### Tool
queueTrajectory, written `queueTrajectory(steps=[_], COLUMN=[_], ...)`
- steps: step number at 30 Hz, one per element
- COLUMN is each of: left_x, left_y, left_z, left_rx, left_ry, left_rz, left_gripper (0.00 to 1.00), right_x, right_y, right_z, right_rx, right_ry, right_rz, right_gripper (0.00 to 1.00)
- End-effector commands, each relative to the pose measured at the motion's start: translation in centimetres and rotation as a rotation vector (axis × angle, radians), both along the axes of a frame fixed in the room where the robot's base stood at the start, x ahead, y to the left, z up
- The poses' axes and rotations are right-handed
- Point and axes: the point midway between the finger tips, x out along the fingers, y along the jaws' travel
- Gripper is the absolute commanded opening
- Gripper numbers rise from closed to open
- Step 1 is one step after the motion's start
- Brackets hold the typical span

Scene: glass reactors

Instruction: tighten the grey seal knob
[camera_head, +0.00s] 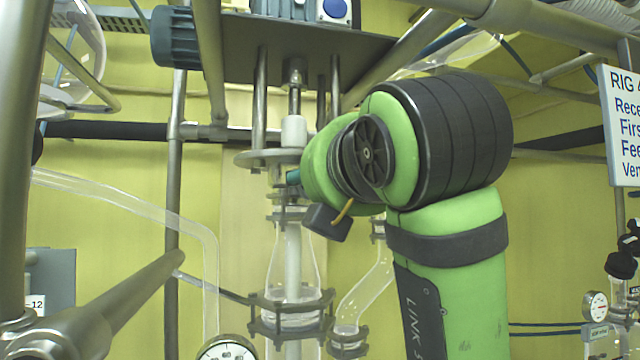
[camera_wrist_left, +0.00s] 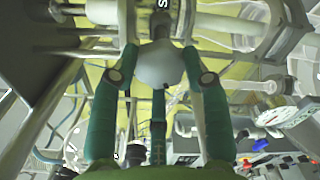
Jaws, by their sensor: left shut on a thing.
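The grey seal knob (camera_wrist_left: 160,66) is a rounded light-grey piece in the upper middle of the left wrist view. My left gripper (camera_wrist_left: 160,56) has its teal fingers closed around it, one on each side, with a third finger below. In the head view the green arm rises at the right of centre, and a teal fingertip of my left gripper (camera_head: 292,177) shows at the stirrer shaft, just below the round metal plate (camera_head: 262,159). I cannot make out the knob in the head view, where the wrist and fittings crowd it. My right gripper is not in view.
The glass reactor neck (camera_head: 291,262) with a clamped flange (camera_head: 290,316) stands below the gripper. A motor plate (camera_head: 275,50) on metal posts is above. Steel pipes cross at left and top right. A pressure gauge (camera_head: 228,349) is at the bottom, and a sign (camera_head: 622,125) is at right.

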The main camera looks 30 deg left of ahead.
Motion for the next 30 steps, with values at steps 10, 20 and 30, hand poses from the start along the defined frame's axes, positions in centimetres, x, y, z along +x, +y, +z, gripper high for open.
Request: queueTrajectory(steps=[10, 20, 30], left_x=[0.0, 0.0, 0.0], left_y=[-0.1, -0.1, -0.1], left_z=[0.2, 0.2, 0.1], left_rx=[0.226, 0.429, 0.639], left_ry=[0.243, 0.482, 0.728], left_rz=[-0.003, -0.001, 0.0], left_gripper=[0.14, 0.14, 0.14], right_x=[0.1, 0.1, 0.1], right_y=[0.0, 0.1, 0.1], right_z=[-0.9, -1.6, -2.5], right_rx=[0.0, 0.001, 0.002], right_ry=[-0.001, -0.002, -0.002], right_rz=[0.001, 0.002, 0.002], right_gripper=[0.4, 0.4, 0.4])
